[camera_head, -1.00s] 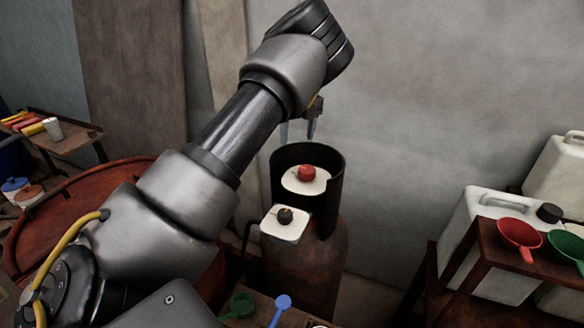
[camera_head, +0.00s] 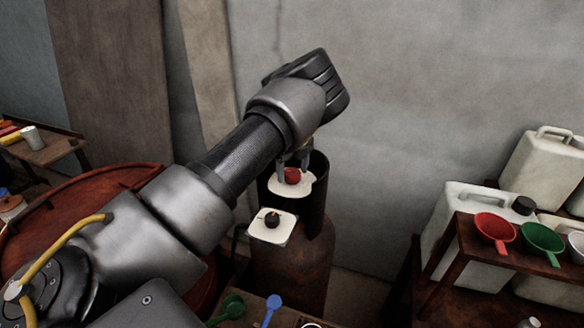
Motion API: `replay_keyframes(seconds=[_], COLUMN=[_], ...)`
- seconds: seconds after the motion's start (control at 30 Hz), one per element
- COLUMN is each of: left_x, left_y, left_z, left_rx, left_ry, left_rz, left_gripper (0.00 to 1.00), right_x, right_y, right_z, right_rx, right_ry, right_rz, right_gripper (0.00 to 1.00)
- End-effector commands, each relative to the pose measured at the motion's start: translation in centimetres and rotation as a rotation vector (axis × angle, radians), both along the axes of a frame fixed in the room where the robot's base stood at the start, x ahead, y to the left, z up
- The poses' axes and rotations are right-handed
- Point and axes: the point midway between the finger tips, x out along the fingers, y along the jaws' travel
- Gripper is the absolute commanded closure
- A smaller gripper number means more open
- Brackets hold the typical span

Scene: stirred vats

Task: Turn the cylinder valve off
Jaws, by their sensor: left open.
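A rust-brown gas cylinder (camera_head: 292,268) stands against the wall, with a dark collar (camera_head: 319,200) around its top. Inside the collar a red valve knob (camera_head: 292,175) sits on a white plate (camera_head: 286,188). A second white plate (camera_head: 265,232) with a black knob (camera_head: 272,219) is in front of the collar. My left gripper (camera_head: 293,164) points down at the red knob, its fingers open on either side of the knob's top. I cannot tell whether they touch it. My right gripper is not in view.
A large rusty vat (camera_head: 75,205) stands at the left. A wooden shelf (camera_head: 470,245) at the right holds a red funnel (camera_head: 495,228) and a green funnel (camera_head: 541,238), with white jerrycans (camera_head: 450,210) behind. Green and blue scoops lie at the bottom front.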

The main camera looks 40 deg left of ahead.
Motion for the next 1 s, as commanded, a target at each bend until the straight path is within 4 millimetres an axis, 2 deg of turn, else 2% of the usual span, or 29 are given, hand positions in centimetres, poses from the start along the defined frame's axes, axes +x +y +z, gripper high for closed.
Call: replay_keyframes(seconds=[0.13, 0.4, 0.77, 1.0], left_x=[-0.03, -0.02, -0.06, -0.08], left_y=[0.01, 0.0, 0.03, 0.12], left_z=[-0.79, -1.0, -0.97, -1.02], left_rx=[0.001, 0.001, 0.001, 0.002], left_ry=[0.0, -0.001, 0.0, 0.0], left_rz=[0.0, 0.0, 0.0, -0.021], left_gripper=[0.3, 0.3, 0.75, 0.75], right_x=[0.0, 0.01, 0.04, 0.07], right_y=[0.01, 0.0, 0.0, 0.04], right_z=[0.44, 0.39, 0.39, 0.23], right_rx=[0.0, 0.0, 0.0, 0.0], right_ry=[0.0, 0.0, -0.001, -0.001], right_rz=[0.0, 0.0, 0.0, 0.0], right_gripper=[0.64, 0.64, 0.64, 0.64])
